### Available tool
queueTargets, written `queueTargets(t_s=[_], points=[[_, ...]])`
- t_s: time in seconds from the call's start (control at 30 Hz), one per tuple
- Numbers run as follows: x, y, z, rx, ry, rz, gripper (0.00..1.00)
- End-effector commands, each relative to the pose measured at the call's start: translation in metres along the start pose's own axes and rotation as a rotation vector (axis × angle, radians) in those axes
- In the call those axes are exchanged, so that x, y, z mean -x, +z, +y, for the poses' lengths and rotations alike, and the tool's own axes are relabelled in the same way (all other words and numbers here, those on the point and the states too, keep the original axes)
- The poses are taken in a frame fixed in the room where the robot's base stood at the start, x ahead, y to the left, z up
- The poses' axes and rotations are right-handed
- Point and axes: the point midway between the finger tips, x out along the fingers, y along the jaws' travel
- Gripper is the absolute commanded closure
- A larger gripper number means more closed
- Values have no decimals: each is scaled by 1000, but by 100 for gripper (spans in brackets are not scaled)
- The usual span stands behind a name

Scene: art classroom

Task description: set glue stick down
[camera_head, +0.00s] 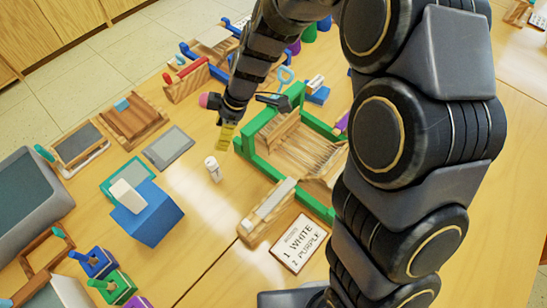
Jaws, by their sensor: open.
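A small white glue stick (213,168) stands upright on the table, left of the green-framed wooden rack. My gripper (228,128) is open, up and to the right of the glue stick in the picture. A yellowish part shows at its lower end. The gripper appears apart from the glue stick, and I see nothing held between its fingers. Part of the gripper is hidden by its own links.
The green-framed wooden rack (247,142) is just right of my gripper. A blue box (152,218) with a white block on top stands at lower left. A card (299,243) reading "1 WHITE 2 PURPLE" lies in front. A pink-ended object (210,100) shows beside my gripper. Bare table surrounds the glue stick.

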Motion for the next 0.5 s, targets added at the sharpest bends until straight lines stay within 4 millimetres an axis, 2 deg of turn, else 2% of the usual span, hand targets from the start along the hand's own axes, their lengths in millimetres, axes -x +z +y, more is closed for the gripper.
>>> queueTargets(t_s=[0.17,0.27,0.37,0.5], points=[[2,0,-1,-8,-1,-1,56],[16,1,-9,-65,-3,-7,56],[44,8,-29,-200,-13,-34,56],[91,29,-76,-494,-18,-115,56]])
